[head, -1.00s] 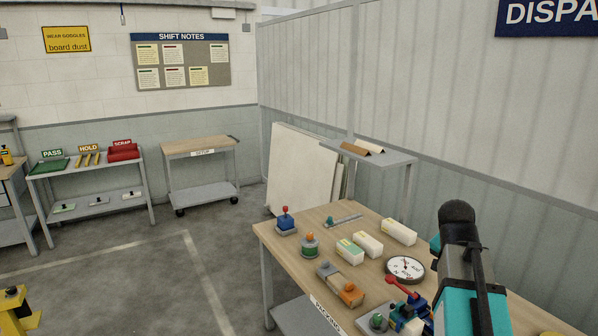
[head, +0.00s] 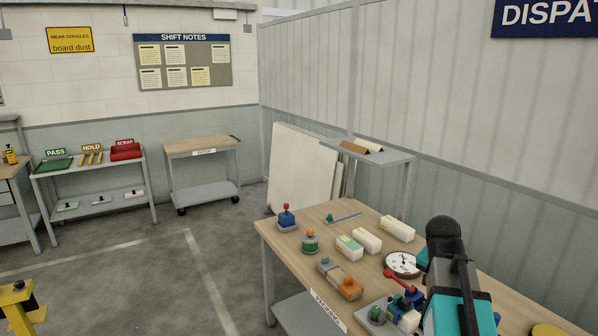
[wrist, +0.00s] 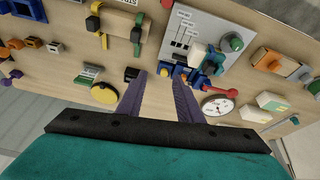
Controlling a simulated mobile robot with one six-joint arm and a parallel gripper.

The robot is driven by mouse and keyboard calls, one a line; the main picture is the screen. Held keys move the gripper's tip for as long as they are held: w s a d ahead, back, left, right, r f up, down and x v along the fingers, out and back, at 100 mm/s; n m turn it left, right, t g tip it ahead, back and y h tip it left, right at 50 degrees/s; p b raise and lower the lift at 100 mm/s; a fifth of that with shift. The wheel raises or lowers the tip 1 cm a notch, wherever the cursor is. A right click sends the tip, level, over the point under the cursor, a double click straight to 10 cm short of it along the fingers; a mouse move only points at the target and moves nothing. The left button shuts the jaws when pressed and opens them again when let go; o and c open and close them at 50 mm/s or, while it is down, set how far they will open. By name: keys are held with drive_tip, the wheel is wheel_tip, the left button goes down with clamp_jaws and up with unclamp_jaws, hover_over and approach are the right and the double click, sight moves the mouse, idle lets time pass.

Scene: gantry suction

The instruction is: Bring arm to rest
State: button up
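My gripper (wrist: 160,77) shows in the wrist view as two purple fingers with a clear gap between them and nothing held. It is above the packing bench (head: 333,207), pointing toward a panel (wrist: 198,38) and a blue-and-red clamp-like fixture (wrist: 187,77). I cannot tell the height of the fingertips above the bench. In the head view my teal and black arm reaches over the bench's right part, and the gripper is hidden there.
A round dial gauge (head: 402,264), white boxes (head: 367,241), an orange-and-grey block (head: 345,287) and small knobbed parts (head: 310,241) stand on the bench. A grey shelf (head: 385,158) stands behind.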

drive_tip(key=s+a+f+n+g+y, duration=0.1)
drive_tip(key=s+a+f+n, duration=0.15)
drive_tip(key=a+f, duration=0.65)
drive_tip(key=s+a+f+n+y, duration=0.15)
drive_tip(key=a+f+n, duration=0.3)
drive_tip(key=f, duration=0.85)
drive_tip(key=s+a+f+n+g+y, duration=0.1)
drive_tip(key=s+a+f+n, duration=0.2)
drive_tip(key=a+f, duration=0.65)
drive_tip(key=s+d+f+g+b, duration=0.1)
drive_tip(key=s+f+g+b, duration=0.5)
drive_tip(key=s+f, duration=2)
wheel_tip(320, 180, down, 4)
drive_tip(key=b, duration=0.4)
drive_tip(key=shift+d+r+n, duration=0.15)
drive_tip(key=shift+d+n, duration=0.15)
drive_tip(key=shift+s, duration=0.1)
